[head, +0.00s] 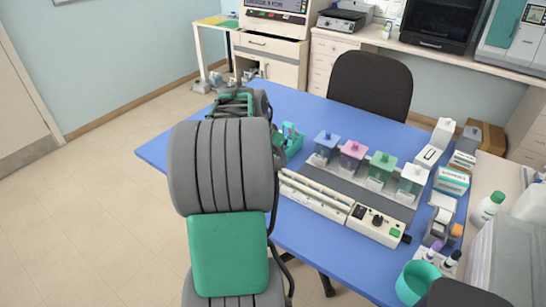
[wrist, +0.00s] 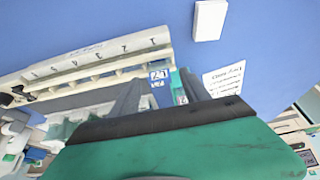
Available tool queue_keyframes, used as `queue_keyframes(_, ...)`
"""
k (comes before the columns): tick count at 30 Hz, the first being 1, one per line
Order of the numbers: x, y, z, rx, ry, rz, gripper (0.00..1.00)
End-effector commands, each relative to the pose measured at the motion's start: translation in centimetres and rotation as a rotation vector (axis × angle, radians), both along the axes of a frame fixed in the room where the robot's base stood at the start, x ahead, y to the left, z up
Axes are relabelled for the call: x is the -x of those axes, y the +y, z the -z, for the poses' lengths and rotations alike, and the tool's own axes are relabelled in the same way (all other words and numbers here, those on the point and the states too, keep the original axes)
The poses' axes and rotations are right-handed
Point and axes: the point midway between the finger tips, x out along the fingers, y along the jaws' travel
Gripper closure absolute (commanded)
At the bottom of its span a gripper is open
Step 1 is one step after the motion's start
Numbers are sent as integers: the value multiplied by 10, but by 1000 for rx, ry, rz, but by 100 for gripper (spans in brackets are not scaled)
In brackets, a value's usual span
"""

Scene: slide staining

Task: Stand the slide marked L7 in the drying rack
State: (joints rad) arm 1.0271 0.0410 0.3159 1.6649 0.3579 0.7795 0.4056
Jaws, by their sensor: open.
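My gripper (wrist: 159,82) is open in the wrist view, its two dark fingers apart. A small blue and white label (wrist: 159,77) shows between the fingertips; its mark looks like L7, but it is small and blurred. I cannot tell whether the fingers touch the slide. Green material (wrist: 179,88) shows beside the label, partly hidden by the right finger. A pale rack with numbered places (wrist: 95,62) lies to the left of the fingers.
A white block (wrist: 208,20) and a printed sheet (wrist: 226,80) lie on the blue table (head: 340,255). In the head view, several staining jars (head: 352,152) stand in a row behind a long cream device (head: 375,222). A teal cup (head: 416,283) stands at the near right.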

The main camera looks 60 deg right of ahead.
Motion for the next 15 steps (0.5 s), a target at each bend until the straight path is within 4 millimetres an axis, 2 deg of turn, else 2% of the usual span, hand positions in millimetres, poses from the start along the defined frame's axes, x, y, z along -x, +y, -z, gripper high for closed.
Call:
queue_keyframes(5, 0, 1, 0, -1, 0, -1, 46)
queue_keyframes(8, -1, 3, -7, 0, -1, -1, 46)
queue_keyframes(15, -4, 21, -51, 1, -3, -1, 46)
